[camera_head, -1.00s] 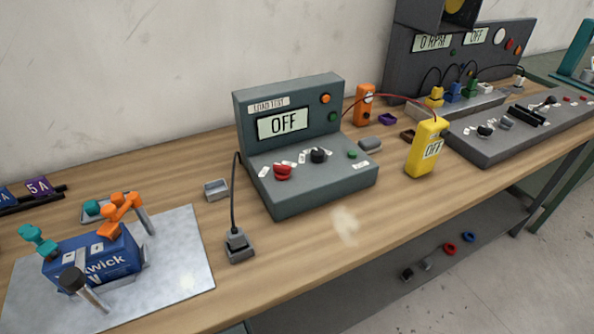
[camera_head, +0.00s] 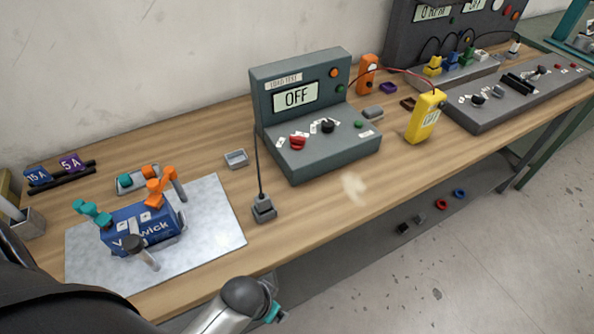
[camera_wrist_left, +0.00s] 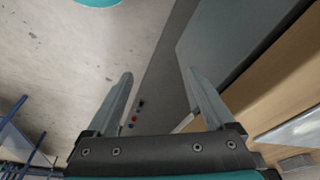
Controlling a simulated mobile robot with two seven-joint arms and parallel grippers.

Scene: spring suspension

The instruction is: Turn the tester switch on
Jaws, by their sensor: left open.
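The grey load tester (camera_head: 320,146) stands at the middle of the bench, its display (camera_head: 295,97) reading OFF. Its sloped front panel carries a red knob (camera_head: 298,142), a black knob (camera_head: 328,126) and a green button (camera_head: 359,124). Which of these is the switch I cannot tell. In the left wrist view my left gripper (camera_wrist_left: 160,80) is open and empty, with floor and the bench edge beyond it. In the head view part of my left arm shows at the bottom, well short of the tester; its fingertips are not visible there. My right gripper is not in view.
A blue battery (camera_head: 140,230) with clamps sits on a metal plate (camera_head: 222,215) at the left. A corded grey plug (camera_head: 264,208) lies before the tester. A yellow meter (camera_head: 425,117) stands right. The bench front between plug and meter is mostly clear.

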